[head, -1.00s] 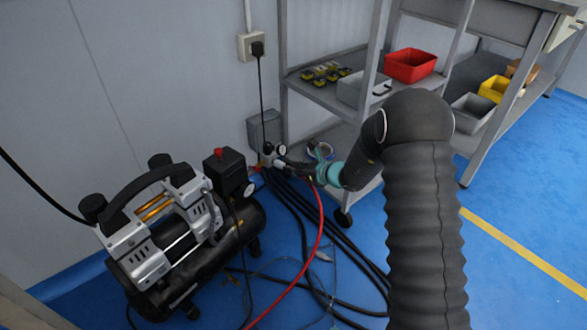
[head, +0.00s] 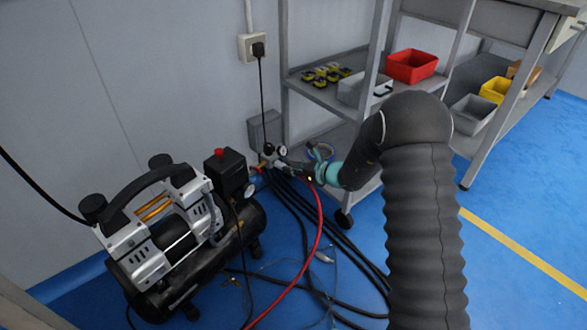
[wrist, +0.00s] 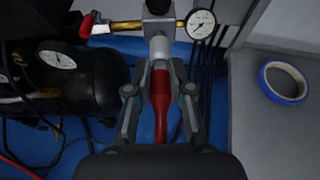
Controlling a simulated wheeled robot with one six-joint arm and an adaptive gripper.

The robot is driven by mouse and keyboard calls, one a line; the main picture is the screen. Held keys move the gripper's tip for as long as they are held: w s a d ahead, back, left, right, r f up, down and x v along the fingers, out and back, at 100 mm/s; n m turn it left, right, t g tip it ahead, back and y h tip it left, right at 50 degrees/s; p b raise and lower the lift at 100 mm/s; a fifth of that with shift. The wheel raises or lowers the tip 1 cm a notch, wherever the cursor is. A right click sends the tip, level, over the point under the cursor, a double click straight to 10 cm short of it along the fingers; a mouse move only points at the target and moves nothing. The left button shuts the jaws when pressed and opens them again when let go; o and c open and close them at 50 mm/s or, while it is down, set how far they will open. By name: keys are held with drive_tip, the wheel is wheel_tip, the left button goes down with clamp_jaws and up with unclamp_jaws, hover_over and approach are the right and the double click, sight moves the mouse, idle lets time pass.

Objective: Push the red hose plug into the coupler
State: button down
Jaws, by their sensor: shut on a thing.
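The red hose plug (wrist: 161,95) is in the middle of the wrist view, between the two fingers of my gripper (wrist: 160,88), which are shut on it. Its front end points up the picture, in line with the silver coupler (wrist: 160,48), and looks to meet the coupler's mouth. I cannot tell how deep it sits. In the head view my gripper (head: 299,170) is at the fittings by the wall, and small parts there are hard to make out. The red hose (head: 313,250) curves down to the floor.
A pressure gauge (wrist: 201,24) and a red-handled valve (wrist: 87,24) flank the coupler. The compressor (head: 180,235) stands at left. A shelf cart (head: 318,95) stands behind, with a blue tape roll (wrist: 283,82) on its lower shelf. Black hoses (head: 345,265) lie on the floor.

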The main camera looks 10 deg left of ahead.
drive_tip(key=shift+w+a, duration=0.1)
drive_tip(key=shift+a, duration=0.05)
drive_tip(key=c, duration=0.9)
unclamp_jaws()
drive_tip(key=shift+c, duration=0.2)
drive_tip(key=v, duration=1.2)
